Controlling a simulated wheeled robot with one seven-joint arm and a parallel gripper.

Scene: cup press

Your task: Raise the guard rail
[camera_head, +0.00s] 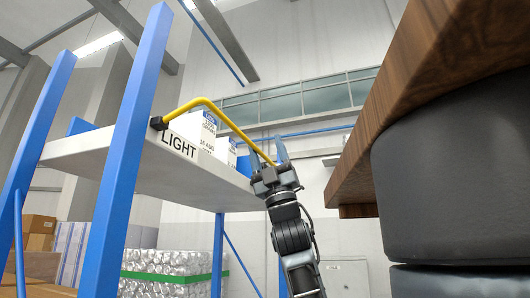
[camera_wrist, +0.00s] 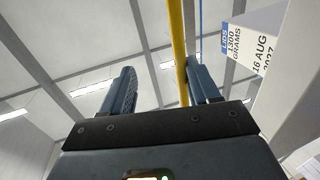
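The yellow guard rail (camera_head: 222,115) is a bent bar at the front of a raised shelf (camera_head: 128,166) marked LIGHT. It leaves a dark pivot (camera_head: 156,123) at the left, bends, and slopes down rightward to my gripper (camera_head: 265,143). My gripper points upward, with its two fingers apart. In the wrist view the rail (camera_wrist: 179,50) runs between the fingers (camera_wrist: 160,72), close to the right finger. The left finger is clear of it. Whether the right finger touches the rail I cannot tell. The rail's far end is hidden behind my gripper.
White labelled boxes (camera_head: 194,128) stand on the shelf behind the rail; one also shows in the wrist view (camera_wrist: 256,45). Blue posts (camera_head: 127,150) hold the shelf. A brown wooden top (camera_head: 440,60) over a dark rounded body (camera_head: 450,170) fills the right side, near my arm.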

